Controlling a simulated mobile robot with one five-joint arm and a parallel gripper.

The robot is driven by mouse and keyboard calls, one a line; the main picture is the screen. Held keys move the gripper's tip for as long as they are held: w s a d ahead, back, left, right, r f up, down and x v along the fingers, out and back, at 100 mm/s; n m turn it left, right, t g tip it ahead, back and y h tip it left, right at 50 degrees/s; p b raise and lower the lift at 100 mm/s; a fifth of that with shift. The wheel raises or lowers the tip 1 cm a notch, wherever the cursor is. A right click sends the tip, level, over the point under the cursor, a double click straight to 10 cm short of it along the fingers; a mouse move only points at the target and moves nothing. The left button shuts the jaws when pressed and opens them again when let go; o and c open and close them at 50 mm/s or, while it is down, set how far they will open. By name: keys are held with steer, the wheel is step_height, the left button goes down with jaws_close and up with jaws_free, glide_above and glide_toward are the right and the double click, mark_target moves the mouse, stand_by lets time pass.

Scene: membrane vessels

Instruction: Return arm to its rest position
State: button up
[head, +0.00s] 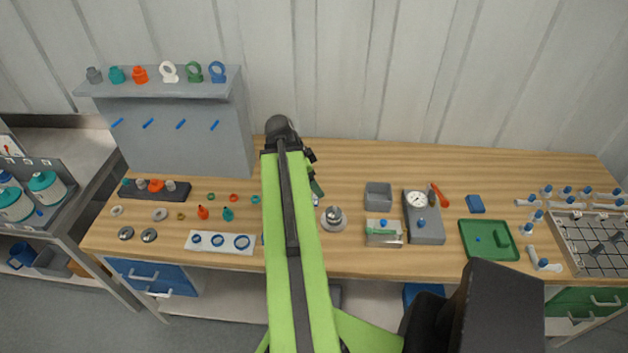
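My green arm stretches up the middle of the head view from the bottom edge, over the workbench (400,158), to a dark joint at its far end. Beyond that joint the arm turns down, mostly hidden behind its own green link. Small dark parts, likely of my gripper (316,187), show just right of the link above the bench. The fingers are too small and too covered to tell open from shut, or whether they hold anything. A round metal piece (333,217) stands on a pale disc just right of them.
A grey panel with a shelf (160,84) of coloured fittings stands at the left. Small rings and fittings lie before it.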

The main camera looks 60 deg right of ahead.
stand_by(0.4)
steer(key=w+a+f+n+t+b, duration=0.1)
steer(key=w+a+f+n+b, duration=0.3)
steer(key=w+a, duration=0.75)
steer(key=w+a+f+n+t+b, duration=0.2)
steer(key=w+a+f+n+b, duration=0.15)
steer(key=w+a, duration=0.75)
steer(key=w+a+f+n+y+b, duration=0.1)
steer(key=w+a+f+n, duration=0.1)
steer(key=a+n, duration=0.4)
steer(key=w+a+f+n+y+b, duration=0.1)
steer(key=w+a+f+n, duration=0.1)
steer(key=a+n, duration=0.5)
steer(key=w+a+f+n+y+b, duration=0.1)
steer(key=a+n, duration=0.5)
steer(key=a, duration=0.9)
steer(key=shift+w+f+n+b, duration=0.35)
steer(key=shift+w+f+b, duration=0.15)
steer(key=shift+w, duration=0.4)
